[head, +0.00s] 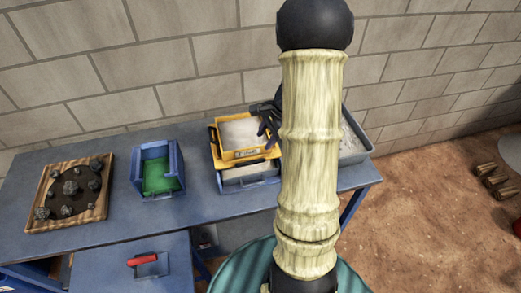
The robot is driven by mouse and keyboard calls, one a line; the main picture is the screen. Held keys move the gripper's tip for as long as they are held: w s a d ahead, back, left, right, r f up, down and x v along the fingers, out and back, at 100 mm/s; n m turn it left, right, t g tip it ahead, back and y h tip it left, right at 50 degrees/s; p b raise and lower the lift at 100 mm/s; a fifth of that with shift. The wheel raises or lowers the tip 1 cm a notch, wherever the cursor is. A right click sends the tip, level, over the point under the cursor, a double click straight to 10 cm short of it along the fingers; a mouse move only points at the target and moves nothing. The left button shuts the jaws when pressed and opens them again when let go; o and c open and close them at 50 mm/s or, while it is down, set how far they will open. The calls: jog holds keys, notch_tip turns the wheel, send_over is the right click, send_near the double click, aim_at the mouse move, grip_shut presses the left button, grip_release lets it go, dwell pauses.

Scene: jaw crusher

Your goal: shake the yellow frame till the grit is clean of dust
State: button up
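The yellow frame (246,154) sits on the bench, above a blue-grey tray (250,180) that shows below its front edge. Pale, whitish grit (238,131) fills the inside of the frame. I cannot tell how much dust is in it. My dark gripper (265,120) is at the right side of the frame, with its fingers at or over the right wall. Whether the fingers are closed on that wall is not clear. My arm hides the rest of the gripper and the area to the right.
On the blue bench (110,222), a wooden tray (68,222) holds dark rocks at the left, and a blue bin (158,169) has a green floor. A grey tray (352,145) stands behind my arm. A red-handled tool (142,260) lies in front. A block wall is behind.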

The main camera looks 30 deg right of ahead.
jog(key=s+a+r+n+h, duration=0.1)
jog(key=s+a+r+n, duration=0.1)
jog(key=s+a+n, duration=0.3)
jog(key=s+a+r+n+h, duration=0.2)
jog(key=s+a+n, duration=0.4)
jog(key=a+n, duration=0.6)
jog(key=shift+s+a+r+n+b, duration=0.2)
jog(key=shift+r+n+b, duration=0.25)
jog(key=shift+r, duration=0.2)
